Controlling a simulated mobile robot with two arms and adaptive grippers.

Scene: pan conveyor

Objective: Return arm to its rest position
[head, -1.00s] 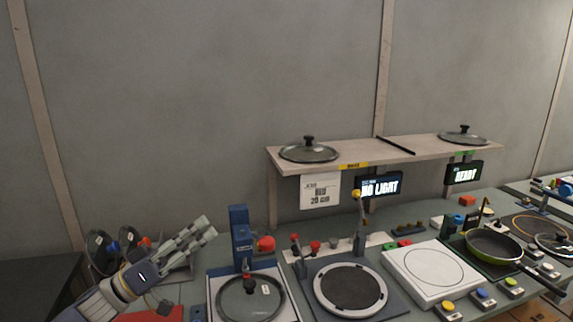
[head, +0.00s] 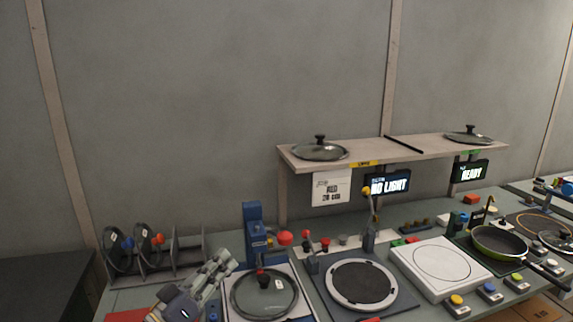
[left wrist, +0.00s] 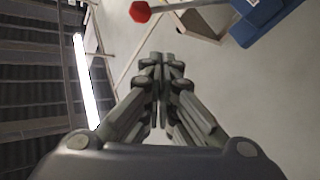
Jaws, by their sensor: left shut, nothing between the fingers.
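My left gripper (head: 222,266) is in the lower left of the head view, just left of a glass lid (head: 264,294) on a pale square station. It is shut and empty. In the left wrist view its fingers (left wrist: 161,62) meet at the tips with nothing between them. Behind it a blue post clamp (head: 252,232) with a red ball knob (head: 285,238) stands at the back of the lid station; the red knob also shows in the left wrist view (left wrist: 140,12). My right gripper is not in view.
A rack (head: 188,252) holding lids stands at the back left. A shelf (head: 400,156) carries two more lids. A round dark plate (head: 361,284), a white hob (head: 440,266) and a pan (head: 497,242) are to the right. The dark surface at the far left (head: 45,280) is bare.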

